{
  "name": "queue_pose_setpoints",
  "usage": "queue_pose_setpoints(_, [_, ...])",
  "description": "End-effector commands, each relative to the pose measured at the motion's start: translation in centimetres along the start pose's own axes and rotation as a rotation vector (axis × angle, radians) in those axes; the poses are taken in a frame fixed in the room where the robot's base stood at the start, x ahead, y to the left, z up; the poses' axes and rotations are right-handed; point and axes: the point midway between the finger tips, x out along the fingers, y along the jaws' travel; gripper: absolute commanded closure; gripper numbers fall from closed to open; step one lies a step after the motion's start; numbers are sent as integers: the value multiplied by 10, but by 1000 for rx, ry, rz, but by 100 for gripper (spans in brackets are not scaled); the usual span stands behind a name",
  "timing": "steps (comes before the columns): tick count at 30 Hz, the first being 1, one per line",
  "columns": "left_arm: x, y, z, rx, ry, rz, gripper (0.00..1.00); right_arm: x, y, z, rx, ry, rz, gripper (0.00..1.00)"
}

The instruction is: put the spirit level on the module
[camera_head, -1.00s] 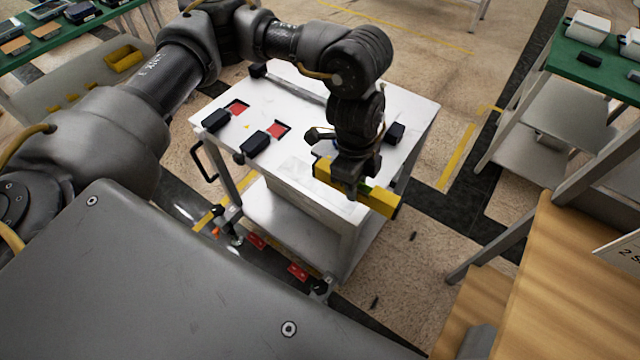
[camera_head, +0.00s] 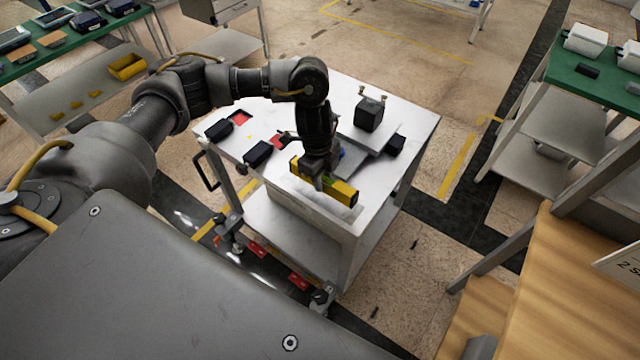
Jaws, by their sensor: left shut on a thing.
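The spirit level (camera_head: 343,194) is a yellow bar with dark parts. My left gripper (camera_head: 321,182) is shut on it from above, near its middle. The level lies slantwise over the front part of a white-topped cart (camera_head: 418,118). I cannot tell whether it touches the surface below. Behind and right of the gripper, a grey flat piece with a black block (camera_head: 369,114) stands on the cart top; this may be the module, and my arm partly hides it. My right gripper is not in view.
Black blocks (camera_head: 257,153) and red-marked recesses (camera_head: 240,117) are on the cart's left side. A wooden bench (camera_head: 560,270) stands at the right. Green-topped tables stand at the far left and at the right (camera_head: 560,75). Floor behind the cart is clear.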

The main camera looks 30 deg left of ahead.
Motion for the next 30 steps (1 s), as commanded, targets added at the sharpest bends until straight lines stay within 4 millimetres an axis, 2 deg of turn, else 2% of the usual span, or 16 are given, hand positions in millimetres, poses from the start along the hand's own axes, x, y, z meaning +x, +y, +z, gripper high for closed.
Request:
queue_pose_setpoints(5, [4,-1,3,-1,0,0,100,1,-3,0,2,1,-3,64])
queue_pose_setpoints(7, [11,-2,10,-4,-1,2,100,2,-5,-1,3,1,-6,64])
queue_pose_setpoints(13, [36,-2,12,-2,1,2,100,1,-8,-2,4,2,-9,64])
queue_pose_setpoints(25, [42,-3,13,1,0,0,100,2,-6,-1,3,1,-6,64])
queue_pose_setpoints(26, [42,-3,13,1,-1,0,71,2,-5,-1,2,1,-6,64])
queue_pose_setpoints(30, [41,-3,13,1,-1,0,52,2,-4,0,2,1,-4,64])
